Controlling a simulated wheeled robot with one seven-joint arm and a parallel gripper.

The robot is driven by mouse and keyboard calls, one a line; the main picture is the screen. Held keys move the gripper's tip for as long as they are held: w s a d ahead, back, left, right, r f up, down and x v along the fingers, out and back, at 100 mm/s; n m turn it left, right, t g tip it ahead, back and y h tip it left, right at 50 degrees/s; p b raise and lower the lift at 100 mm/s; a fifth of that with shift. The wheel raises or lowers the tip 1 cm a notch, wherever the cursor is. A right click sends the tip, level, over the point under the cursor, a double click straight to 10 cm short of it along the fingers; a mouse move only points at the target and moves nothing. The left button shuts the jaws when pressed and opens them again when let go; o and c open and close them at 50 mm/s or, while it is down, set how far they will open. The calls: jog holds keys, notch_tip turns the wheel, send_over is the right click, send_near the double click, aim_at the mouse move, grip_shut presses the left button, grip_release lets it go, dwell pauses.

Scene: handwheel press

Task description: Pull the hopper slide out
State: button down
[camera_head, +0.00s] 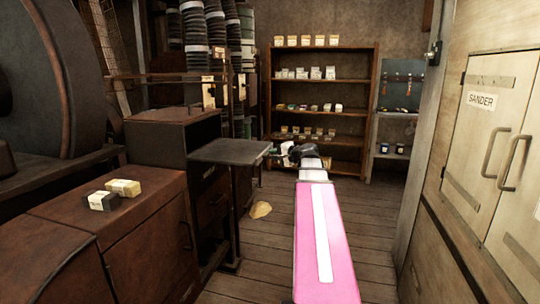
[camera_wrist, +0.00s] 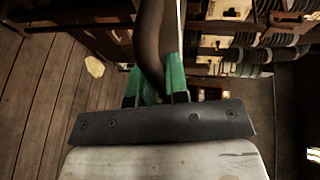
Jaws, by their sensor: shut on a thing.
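A dark flat plate (camera_head: 235,151), which looks like the hopper slide, stands out level to the right from the dark press cabinet (camera_head: 172,143) in the head view. My gripper (camera_head: 283,153) is at the plate's right end, small and partly hidden by my own wrist. In the wrist view my gripper (camera_wrist: 153,84) has its green fingers shut on a dark curved piece (camera_wrist: 151,40), which looks like the slide's handle. How far the slide is out of its seat cannot be told.
Two small boxes (camera_head: 124,187) lie on the rusty cabinet at the left. A tan lump (camera_head: 260,210) lies on the plank floor. A shelf rack (camera_head: 321,108) stands at the back. A pale cabinet marked SANDER (camera_head: 485,130) is at the right.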

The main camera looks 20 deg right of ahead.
jog(key=shift+s+d, duration=0.15)
jog(key=c, duration=1.1)
grip_release()
jog(key=shift+c, duration=0.2)
jog(key=v, duration=1.1)
jog(key=a+f+n+g+h, duration=0.15)
jog(key=a+f+g, duration=0.25)
jog(key=a+f, duration=0.55)
jog(key=a+f+n+g+h, duration=0.1)
jog(key=a+f+n+g, duration=0.25)
jog(key=a+f, duration=0.65)
jog(key=s+a+f+n+g+h, duration=0.2)
jog(key=s+f, duration=0.4)
jog(key=f, duration=0.4)
jog(key=s+a+f+n+g+h, duration=0.3)
jog(key=s+a+f+g, duration=0.1)
jog(key=f, duration=0.6)
jog(key=shift+s+a+f+n+h, duration=0.25)
jog(key=shift+s+a+n+h, duration=0.15)
jog(key=shift+s+a, duration=0.55)
